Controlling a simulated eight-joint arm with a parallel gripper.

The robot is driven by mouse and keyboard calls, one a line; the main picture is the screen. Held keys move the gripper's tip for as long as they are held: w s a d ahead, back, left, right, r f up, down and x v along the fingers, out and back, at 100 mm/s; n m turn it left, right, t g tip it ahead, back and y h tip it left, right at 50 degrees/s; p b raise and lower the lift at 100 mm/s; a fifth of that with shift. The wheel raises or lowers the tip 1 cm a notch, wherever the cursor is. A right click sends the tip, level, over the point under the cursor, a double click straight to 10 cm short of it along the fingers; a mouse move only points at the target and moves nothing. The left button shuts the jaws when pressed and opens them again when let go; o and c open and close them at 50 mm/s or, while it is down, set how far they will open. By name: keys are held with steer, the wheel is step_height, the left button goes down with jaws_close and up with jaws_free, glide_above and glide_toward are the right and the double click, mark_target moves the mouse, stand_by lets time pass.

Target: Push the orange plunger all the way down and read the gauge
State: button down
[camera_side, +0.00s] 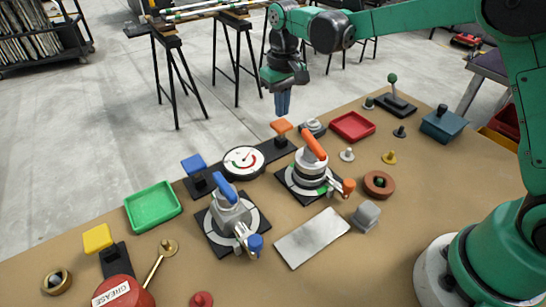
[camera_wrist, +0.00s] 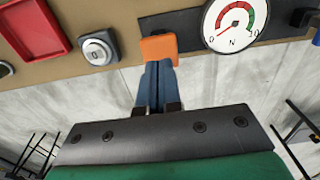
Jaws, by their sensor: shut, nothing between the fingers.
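The orange plunger (camera_side: 281,127) has a flat square cap and stands raised on the far end of a black base plate. It also shows in the wrist view (camera_wrist: 158,48), right at the fingertips. My gripper (camera_side: 282,110) has blue fingers pointing down, pressed together and empty, over the plunger cap. The fingertips (camera_wrist: 157,66) look very close above the cap; I cannot tell whether they touch. The round white gauge (camera_side: 244,161) is on the same plate. In the wrist view the gauge (camera_wrist: 235,20) reads from 0 to 10 N, with its needle near the 0 end.
A red tray (camera_side: 351,126) and a grey-black button box (camera_wrist: 97,48) are beside the plunger. An orange-handled valve (camera_side: 310,172) and a blue-handled valve (camera_side: 232,211) stand nearer the camera. A blue paddle (camera_side: 194,164) rises at the plate's other end.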

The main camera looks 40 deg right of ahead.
mark_target(282, 124)
steer(key=shift+f, duration=0.15)
steer(key=shift+f, duration=2.1)
steer(key=shift+r, duration=2.25)
steer(key=shift+r, duration=0.1)
steer(key=shift+r, duration=2.4)
